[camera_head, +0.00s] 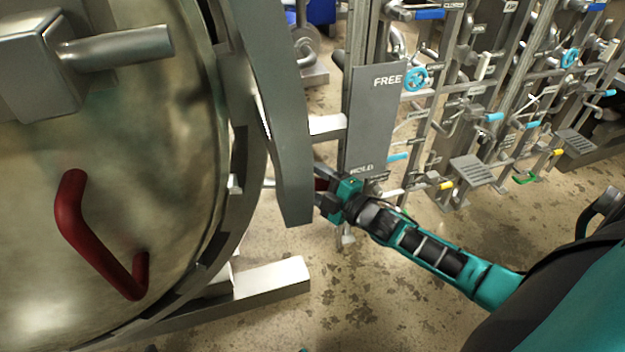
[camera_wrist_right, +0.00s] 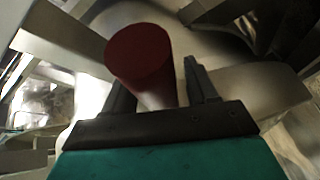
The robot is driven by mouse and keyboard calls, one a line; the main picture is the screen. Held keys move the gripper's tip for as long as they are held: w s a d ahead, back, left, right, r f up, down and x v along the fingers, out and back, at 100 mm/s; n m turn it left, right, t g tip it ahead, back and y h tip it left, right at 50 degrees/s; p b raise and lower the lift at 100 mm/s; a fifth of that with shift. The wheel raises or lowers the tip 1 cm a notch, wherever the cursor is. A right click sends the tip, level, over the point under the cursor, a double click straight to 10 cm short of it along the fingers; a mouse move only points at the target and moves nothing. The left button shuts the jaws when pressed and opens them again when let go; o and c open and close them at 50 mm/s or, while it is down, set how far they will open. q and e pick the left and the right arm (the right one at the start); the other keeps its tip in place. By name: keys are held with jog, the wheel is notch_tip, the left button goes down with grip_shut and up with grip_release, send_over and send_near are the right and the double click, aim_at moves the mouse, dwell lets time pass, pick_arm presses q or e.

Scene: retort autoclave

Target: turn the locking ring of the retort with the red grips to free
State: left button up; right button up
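The retort's round door (camera_head: 150,130) fills the left of the head view, with a red handle (camera_head: 95,235) on its face. The grey locking ring (camera_head: 243,150) runs along the door's right rim. A red grip (camera_head: 321,184) shows only a little beside my right gripper (camera_head: 329,199), partly hidden behind it and a grey bar. In the right wrist view the red grip (camera_wrist_right: 140,55) stands between the two fingers of my right gripper (camera_wrist_right: 160,85). The fingers are apart, with a gap by the right finger. My left gripper is not in view.
A grey plate (camera_head: 372,120) reads FREE at its top and apparently HOLD at its bottom, close to my right gripper. A long grey bar (camera_head: 280,110) stands between door and plate. Racks with valves (camera_head: 470,100) fill the back right. The floor (camera_head: 400,310) at lower middle is clear.

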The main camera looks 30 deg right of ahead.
grip_shut()
dwell(0.3)
dwell(0.3)
